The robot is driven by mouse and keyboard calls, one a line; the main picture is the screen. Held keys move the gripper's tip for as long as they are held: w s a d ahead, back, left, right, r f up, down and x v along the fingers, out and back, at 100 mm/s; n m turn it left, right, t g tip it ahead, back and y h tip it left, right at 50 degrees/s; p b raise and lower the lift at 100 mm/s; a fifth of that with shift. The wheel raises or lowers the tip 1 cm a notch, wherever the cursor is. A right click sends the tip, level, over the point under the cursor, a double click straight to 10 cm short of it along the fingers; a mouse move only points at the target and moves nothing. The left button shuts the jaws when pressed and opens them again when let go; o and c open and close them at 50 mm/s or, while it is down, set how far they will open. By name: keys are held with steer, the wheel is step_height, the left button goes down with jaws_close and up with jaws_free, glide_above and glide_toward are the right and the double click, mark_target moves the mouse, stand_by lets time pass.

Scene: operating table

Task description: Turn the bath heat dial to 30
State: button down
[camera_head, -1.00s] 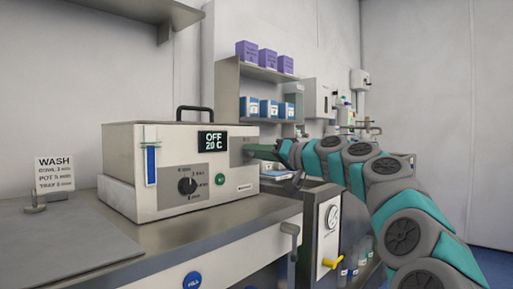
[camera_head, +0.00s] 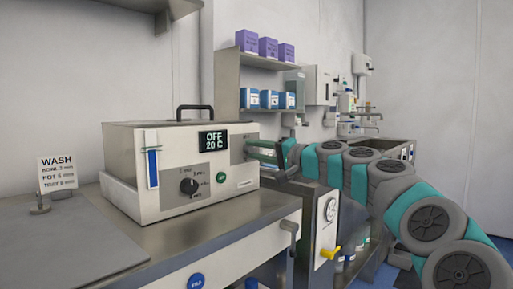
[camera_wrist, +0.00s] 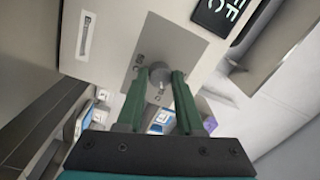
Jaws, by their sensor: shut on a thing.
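The bath (camera_head: 165,205) is a pale box on the bench, with a display (camera_head: 213,141) reading OFF, 20 C. My gripper (camera_head: 252,150) is at the right end of its front face. In the wrist view my gripper (camera_wrist: 158,80) has its green fingers shut on the sides of the round grey heat dial (camera_wrist: 158,71). The dial sits on a grey plate (camera_wrist: 184,50) beside the display (camera_wrist: 214,12). Small marks show on the plate, too unclear to read. In the head view my fingers hide the dial.
A black dial (camera_head: 188,186) and a green button (camera_head: 221,177) sit lower on the bath front. A wash sign (camera_head: 57,174) stands left. Shelves with blue and purple boxes (camera_head: 247,41) are behind. A yellow-handled valve (camera_head: 331,252) is below my arm.

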steer(key=shift+f, duration=0.1)
stand_by(0.3)
steer(key=c, duration=0.5)
jaws_free()
steer(key=shift+c, duration=0.2)
steer(key=v, duration=0.7)
steer(key=shift+s+d+b, duration=0.25)
steer(key=shift+d+b, duration=0.1)
steer(key=shift+b, duration=0.1)
